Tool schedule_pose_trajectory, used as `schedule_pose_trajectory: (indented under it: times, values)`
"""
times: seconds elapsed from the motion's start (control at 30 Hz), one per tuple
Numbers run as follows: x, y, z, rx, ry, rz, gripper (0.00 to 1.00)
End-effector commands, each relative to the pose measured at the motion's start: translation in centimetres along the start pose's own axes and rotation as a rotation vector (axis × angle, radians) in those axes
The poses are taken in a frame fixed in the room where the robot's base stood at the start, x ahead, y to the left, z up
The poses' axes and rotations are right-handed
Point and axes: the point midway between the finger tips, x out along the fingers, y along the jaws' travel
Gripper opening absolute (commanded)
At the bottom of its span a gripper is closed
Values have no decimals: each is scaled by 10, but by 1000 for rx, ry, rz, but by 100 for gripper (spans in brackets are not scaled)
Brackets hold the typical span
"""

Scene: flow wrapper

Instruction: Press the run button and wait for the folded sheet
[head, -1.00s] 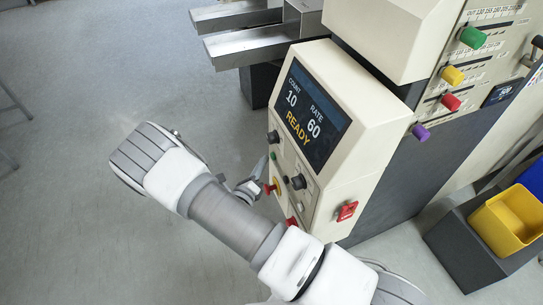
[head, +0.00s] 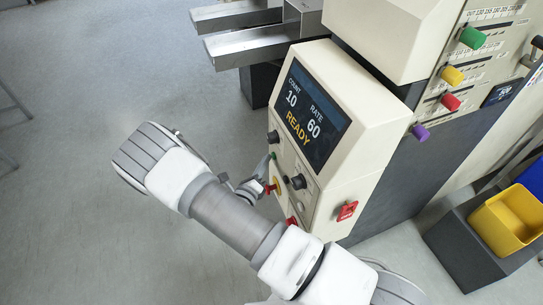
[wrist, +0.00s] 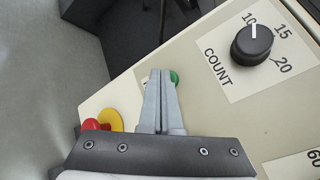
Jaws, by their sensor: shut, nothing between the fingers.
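The cream control box has a green button (wrist: 174,77) on its panel, partly hidden by my fingertips in the wrist view. My gripper (wrist: 161,75) is shut and empty, with its tips at or just in front of that button; I cannot tell whether they touch it. In the head view my gripper (head: 266,162) is at the upper left of the panel, partly behind my arm. The screen (head: 311,116) reads COUNT 10, RATE 60 and READY. No folded sheet is seen; the metal trays (head: 245,45) look empty where visible.
A red emergency knob on a yellow base (wrist: 100,122) sits left of my fingers. The black COUNT knob (wrist: 252,44) is to their right, pointing at 10. A red switch (head: 347,211) is on the box's side. A yellow bin (head: 507,222) stands at the right.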

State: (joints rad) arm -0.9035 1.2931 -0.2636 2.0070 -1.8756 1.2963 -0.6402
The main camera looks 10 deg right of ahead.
Motion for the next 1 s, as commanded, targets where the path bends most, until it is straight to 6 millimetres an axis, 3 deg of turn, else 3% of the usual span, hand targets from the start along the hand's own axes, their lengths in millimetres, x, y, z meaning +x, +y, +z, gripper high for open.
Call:
schedule_pose_trajectory:
  times: [1.0]
  values:
    - [-11,8,7,0,1,-1,0]
